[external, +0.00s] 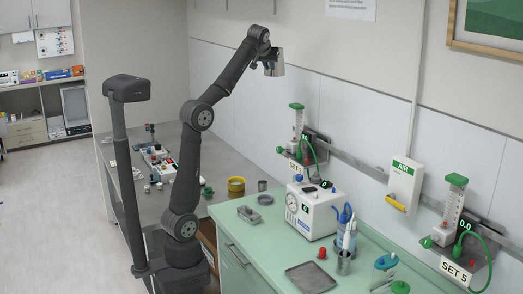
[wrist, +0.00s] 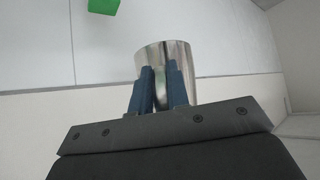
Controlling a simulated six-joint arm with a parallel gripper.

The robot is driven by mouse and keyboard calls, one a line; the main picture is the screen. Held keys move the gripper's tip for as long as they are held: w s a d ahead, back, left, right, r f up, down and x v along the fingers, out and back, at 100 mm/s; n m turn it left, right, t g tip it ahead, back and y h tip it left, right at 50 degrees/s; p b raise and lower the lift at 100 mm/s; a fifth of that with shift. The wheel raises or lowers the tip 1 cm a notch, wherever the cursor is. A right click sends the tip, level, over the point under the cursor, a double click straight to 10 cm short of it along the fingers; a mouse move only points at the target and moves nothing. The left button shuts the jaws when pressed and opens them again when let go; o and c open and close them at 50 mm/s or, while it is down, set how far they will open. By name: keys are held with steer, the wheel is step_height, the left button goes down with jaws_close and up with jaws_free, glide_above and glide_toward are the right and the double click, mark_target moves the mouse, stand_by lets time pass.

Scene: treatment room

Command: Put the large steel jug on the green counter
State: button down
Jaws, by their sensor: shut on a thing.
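The large steel jug (external: 275,66) is raised high in front of the wall in the external view, well above the counters. My gripper (wrist: 160,70) is shut on it; its two blue fingers lie against the jug's shiny side (wrist: 181,60) in the wrist view. The jug's handle and inside cannot be made out. The green counter (external: 276,246) runs along the right of the external view, below and apart from the jug.
On the green counter stand a white machine (external: 312,212), a grey tray (external: 310,277), a cup of blue-handled tools (external: 344,262) and several small items. Wall-mounted flowmeters (external: 298,132) stick out above the counter.

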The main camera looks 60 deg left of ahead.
steer(key=w+d+f+m+t+h, duration=0.1)
steer(key=w+d+f+m+h, duration=0.15)
steer(key=d+f, duration=0.75)
steer(key=w+d+f+m+t+h, duration=0.15)
steer(key=d+f+m, duration=0.25)
steer(key=d, duration=1.2)
steer(key=w+d+f+m+h, duration=0.25)
steer(key=d+f, duration=0.45)
steer(key=d, duration=0.5)
steer(key=s+d+f+m+g+h, duration=0.1)
steer(key=s+d+f+m+h, duration=0.3)
steer(key=d+f, duration=0.5)
steer(key=s+d+f+m+g+h, duration=0.2)
steer(key=s+d+f+m, duration=0.5)
steer(key=d, duration=0.5)
steer(key=shift+s+d+f+m+g+h, duration=0.45)
steer(key=shift+s+d+f+m+g, duration=1)
steer(key=shift+f, duration=2.25)
steer(key=shift+s+d+f+m+g+h, duration=0.55)
steer(key=shift+s+d+f, duration=1.7)
steer(key=shift+f, duration=1.5)
steer(key=shift+s+d+f+m+g+h, duration=0.35)
steer(key=shift+s+d+f+m+g, duration=1.15)
steer(key=shift+f, duration=2.2)
steer(key=shift+s+d+f+n+t, duration=0.1)
steer(key=shift+s+f+n+t, duration=0.2)
steer(key=shift+s+f+t, duration=0.2)
steer(key=c, duration=1.3)
jaws_free()
